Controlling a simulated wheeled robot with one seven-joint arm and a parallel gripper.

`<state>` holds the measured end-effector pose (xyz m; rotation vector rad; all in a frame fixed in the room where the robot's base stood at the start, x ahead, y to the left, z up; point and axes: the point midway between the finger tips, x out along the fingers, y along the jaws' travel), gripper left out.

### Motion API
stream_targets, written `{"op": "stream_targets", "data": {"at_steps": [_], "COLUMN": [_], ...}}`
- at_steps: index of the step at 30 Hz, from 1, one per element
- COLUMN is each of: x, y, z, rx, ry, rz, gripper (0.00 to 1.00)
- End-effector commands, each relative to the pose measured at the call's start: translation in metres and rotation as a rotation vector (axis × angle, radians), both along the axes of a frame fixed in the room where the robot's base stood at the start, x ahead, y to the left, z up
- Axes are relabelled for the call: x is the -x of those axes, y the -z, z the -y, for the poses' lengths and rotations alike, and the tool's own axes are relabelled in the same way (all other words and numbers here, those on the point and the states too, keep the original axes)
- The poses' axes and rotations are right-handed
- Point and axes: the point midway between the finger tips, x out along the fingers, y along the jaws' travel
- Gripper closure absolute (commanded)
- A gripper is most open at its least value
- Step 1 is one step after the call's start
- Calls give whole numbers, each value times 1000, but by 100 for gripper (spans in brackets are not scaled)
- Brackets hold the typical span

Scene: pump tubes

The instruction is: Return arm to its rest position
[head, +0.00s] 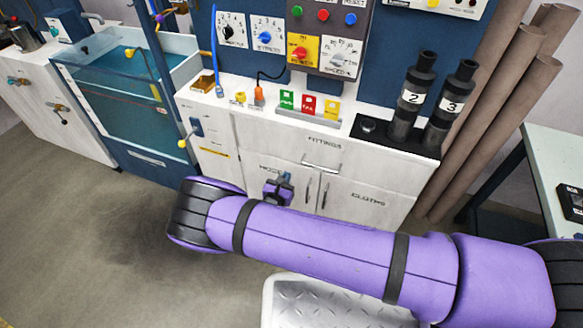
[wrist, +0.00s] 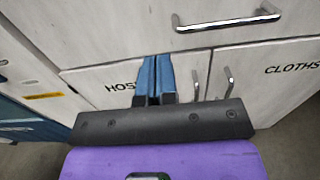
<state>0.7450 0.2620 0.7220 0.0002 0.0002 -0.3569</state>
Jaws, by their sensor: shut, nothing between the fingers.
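My purple arm stretches across the front of the head view from the lower right, bent at its black elbow on the left. My gripper (head: 285,178) shows just above the arm, in front of the lower cabinet doors. In the wrist view my gripper (wrist: 154,62) has its two blue fingers close together and empty, pointing at the doors near the hose label. I cannot tell how far the fingertips are from the doors. The arm hides part of the floor and the gripper's base.
The white cabinet (head: 262,145) has a fittings drawer and two doors with metal handles. Dark tubes numbered 2 and 3 (head: 411,97) stand in a black rack on its top. A water tank (head: 130,90) is at left. A pale table (head: 555,150) is at right. Floor at lower left is clear.

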Motion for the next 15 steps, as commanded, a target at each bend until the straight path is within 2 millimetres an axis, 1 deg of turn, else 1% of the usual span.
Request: {"op": "stream_targets", "data": {"at_steps": [1,3,6,12,15], "x": [6,13,18,21,19], "y": [0,0,0,0,-5], "z": [-3,-5,-7,-8,-7], "rx": [0,0,0,0,-12], "ry": [-1,-1,0,0,15], "rz": [0,-1,-1,-1,0], "gripper": [100,100,100,100,100]}}
